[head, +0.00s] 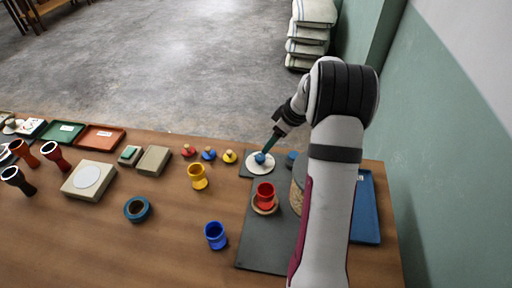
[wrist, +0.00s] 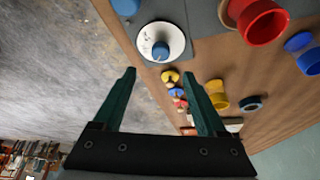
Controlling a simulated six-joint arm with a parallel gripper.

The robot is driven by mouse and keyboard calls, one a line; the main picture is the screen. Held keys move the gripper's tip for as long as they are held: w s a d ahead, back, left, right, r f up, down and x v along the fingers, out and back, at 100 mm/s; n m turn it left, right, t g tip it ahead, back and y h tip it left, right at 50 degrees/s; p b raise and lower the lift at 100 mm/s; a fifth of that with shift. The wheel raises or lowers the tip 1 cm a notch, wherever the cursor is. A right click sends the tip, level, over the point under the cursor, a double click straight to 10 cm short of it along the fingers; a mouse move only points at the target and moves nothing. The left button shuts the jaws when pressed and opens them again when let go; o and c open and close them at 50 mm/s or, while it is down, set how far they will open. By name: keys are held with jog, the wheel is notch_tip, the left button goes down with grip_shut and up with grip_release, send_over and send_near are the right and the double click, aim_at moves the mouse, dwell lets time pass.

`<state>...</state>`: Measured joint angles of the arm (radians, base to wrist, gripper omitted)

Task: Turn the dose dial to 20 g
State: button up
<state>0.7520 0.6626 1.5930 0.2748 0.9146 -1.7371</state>
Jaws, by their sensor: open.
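The dose dial is a white disc (head: 251,170) with a blue knob (head: 260,158) at its centre. It lies at the far end of a dark grey mat, and its markings are too small to read. The disc (wrist: 174,36) and knob (wrist: 160,51) also show in the wrist view, beyond my fingertips. My gripper (head: 268,148) is tilted down close to the knob. In the wrist view my gripper (wrist: 160,72) is open and empty, its green fingers apart, with the knob in line with the gap.
A red cup (head: 265,193) stands on the mat (head: 262,256) near the dial. Small red, blue and yellow knobbed pieces (head: 208,153) sit left of it. A blue tray (head: 366,215) lies right.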

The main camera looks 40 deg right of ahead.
aim_at(260, 157)
jog(key=x, duration=0.9)
jog(key=shift+w+f, duration=0.15)
jog(key=shift+f, duration=0.15)
grip_shut()
